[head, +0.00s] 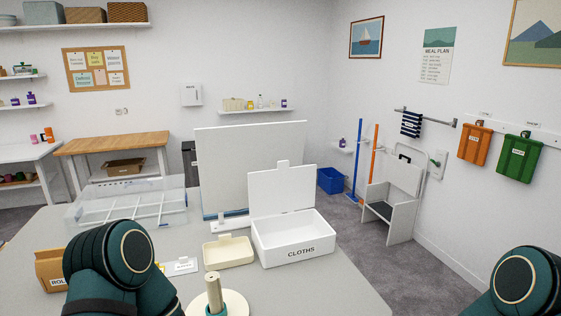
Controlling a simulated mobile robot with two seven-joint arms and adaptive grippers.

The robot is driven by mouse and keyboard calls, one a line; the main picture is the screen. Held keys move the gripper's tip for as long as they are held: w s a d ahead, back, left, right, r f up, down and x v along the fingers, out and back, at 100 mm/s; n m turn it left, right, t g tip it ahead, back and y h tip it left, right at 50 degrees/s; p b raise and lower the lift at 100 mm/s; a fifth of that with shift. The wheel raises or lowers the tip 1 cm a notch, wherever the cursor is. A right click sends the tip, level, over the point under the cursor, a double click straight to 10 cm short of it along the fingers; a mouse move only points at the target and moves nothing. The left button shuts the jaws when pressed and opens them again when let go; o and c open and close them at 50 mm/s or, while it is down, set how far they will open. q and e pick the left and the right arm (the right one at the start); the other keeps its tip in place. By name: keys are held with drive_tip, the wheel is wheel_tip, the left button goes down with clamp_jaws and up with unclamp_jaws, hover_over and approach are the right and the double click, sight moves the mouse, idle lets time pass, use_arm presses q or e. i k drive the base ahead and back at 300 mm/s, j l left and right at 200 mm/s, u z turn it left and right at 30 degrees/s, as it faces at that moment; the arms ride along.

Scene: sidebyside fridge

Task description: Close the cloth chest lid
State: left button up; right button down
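The cloth chest (292,243) is a white box with "CLOTHS" printed on its front. It stands on the grey table, right of the middle. Its lid (282,187) is open and stands roughly upright at the back edge, with a small tab on top. The inside looks white, and I see no cloth in the visible part. A teal part of my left arm shows at the lower left and a teal part of my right arm at the lower right corner. Neither gripper shows in the head view.
A cream tray (228,252) sits just left of the chest. A round white stand with a post (215,295) is in front. A clear divided case (130,207) and a cardboard box (48,270) are farther left. A large white panel (225,165) stands behind the chest.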

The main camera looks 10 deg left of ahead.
sight(285, 188)
drive_tip(key=k+z, duration=0.2)
drive_tip(key=z, duration=0.15)
drive_tip(key=k+l+z, duration=0.1)
drive_tip(key=z, duration=0.25)
drive_tip(key=i+z, duration=0.4)
drive_tip(key=i+l+z, duration=0.1)
drive_tip(key=z, duration=0.35)
drive_tip(key=i+j, duration=0.15)
drive_tip(key=i, duration=0.3)
drive_tip(key=i+j, duration=0.15)
drive_tip(key=i, duration=0.35)
drive_tip(key=i+j, duration=0.15)
drive_tip(key=i, duration=1.8)
drive_tip(key=i+u, duration=0.15)
drive_tip(key=u, duration=0.25)
drive_tip(key=i+u, duration=0.2)
drive_tip(key=u, duration=0.15)
drive_tip(key=i+l+u, duration=0.15)
drive_tip(key=u, duration=3.45)
